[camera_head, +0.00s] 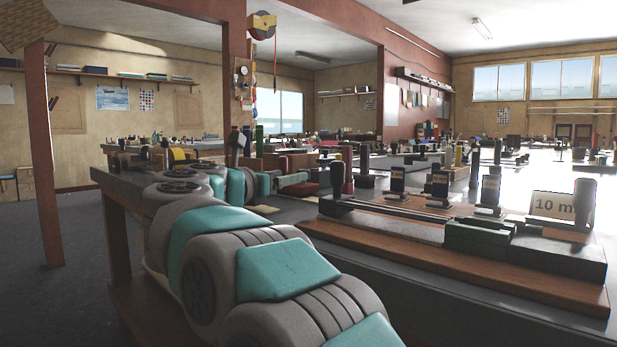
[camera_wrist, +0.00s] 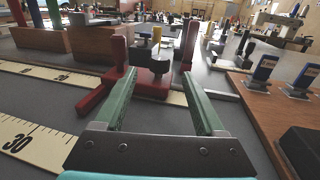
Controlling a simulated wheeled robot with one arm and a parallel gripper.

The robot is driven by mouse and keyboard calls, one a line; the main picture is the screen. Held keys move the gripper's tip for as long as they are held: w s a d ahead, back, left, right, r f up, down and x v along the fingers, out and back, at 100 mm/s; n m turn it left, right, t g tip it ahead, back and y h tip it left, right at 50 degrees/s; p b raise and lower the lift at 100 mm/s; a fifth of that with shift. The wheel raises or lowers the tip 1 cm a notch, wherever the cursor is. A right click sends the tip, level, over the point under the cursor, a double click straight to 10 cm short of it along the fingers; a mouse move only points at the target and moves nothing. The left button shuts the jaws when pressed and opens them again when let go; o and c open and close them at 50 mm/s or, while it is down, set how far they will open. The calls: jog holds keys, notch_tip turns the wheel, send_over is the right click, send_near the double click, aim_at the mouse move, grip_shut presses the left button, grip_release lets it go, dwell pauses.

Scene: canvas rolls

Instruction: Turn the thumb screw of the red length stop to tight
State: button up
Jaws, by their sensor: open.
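In the wrist view, the red length stop (camera_wrist: 119,88) stands ahead of my gripper on the grey bench, with an upright red post on its left side and another red upright behind the right finger. A dark fitting (camera_wrist: 152,62) sits in its middle; this looks like the thumb screw, but its setting cannot be read. My gripper (camera_wrist: 160,73) has its two green fingers apart, with nothing held between them. The fingertips point toward the stop, one to each side of the dark fitting in the picture. Contact cannot be told. In the head view, my arm hides much of this area.
Pale measuring strips (camera_wrist: 30,139) lie on the bench at left. Wooden boxes (camera_wrist: 35,45) stand behind them. At right, a wooden board (camera_wrist: 262,108) carries blue-topped upright pieces (camera_wrist: 265,67) and a black block (camera_wrist: 303,150). A "10 m" sign (camera_head: 553,206) shows in the head view.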

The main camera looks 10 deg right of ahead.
jog(key=x, duration=0.7)
jog(key=shift+w+d+p, duration=0.1)
jog(key=shift+w+p, duration=0.1)
jog(key=shift+p, duration=0.15)
jog(key=shift+c, duration=0.4)
grip_shut()
